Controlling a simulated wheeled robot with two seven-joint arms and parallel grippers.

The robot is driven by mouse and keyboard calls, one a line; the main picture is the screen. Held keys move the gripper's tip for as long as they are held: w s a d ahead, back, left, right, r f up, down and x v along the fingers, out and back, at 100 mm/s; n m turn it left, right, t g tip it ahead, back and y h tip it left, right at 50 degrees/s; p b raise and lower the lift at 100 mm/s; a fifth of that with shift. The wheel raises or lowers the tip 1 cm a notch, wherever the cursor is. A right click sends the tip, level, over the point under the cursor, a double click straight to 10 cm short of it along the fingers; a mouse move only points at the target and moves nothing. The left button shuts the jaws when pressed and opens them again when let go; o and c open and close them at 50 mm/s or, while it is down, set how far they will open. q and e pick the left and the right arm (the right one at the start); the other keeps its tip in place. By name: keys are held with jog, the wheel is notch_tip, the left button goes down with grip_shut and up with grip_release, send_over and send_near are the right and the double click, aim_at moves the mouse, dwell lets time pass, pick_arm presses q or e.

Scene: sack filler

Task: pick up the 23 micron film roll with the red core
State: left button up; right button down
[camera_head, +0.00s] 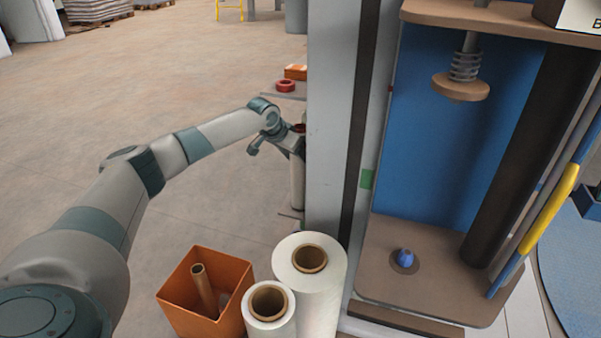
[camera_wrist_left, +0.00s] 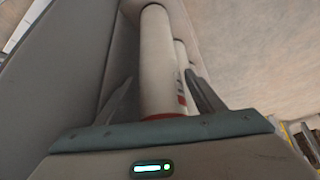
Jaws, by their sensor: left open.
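A white film roll (camera_head: 297,180) stands upright beside the grey column, partly hidden by my left gripper and the column. Red shows at its top end. My left gripper (camera_head: 285,143) is at the top of this roll, its jaws apart. In the left wrist view the pale roll (camera_wrist_left: 158,55) runs between the two open fingers, with a red ring at its near end. I cannot tell whether a finger touches it. A second pale shape with red marks shows just behind it. No micron label is readable. My right gripper is not in view.
Two white rolls with brown cores (camera_head: 322,285) (camera_head: 268,310) stand at the front, beside an orange bin (camera_head: 185,310) holding a brown tube. The grey column (camera_head: 332,120) and the blue-backed machine (camera_head: 440,150) block the right. A red ring (camera_head: 285,86) lies on a small shelf behind the gripper.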

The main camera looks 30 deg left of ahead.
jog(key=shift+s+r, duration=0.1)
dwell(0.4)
pick_arm(q)
jog(key=c, duration=1.5)
jog(key=shift+w, duration=0.1)
grip_shut()
jog(key=shift+r, duration=0.15)
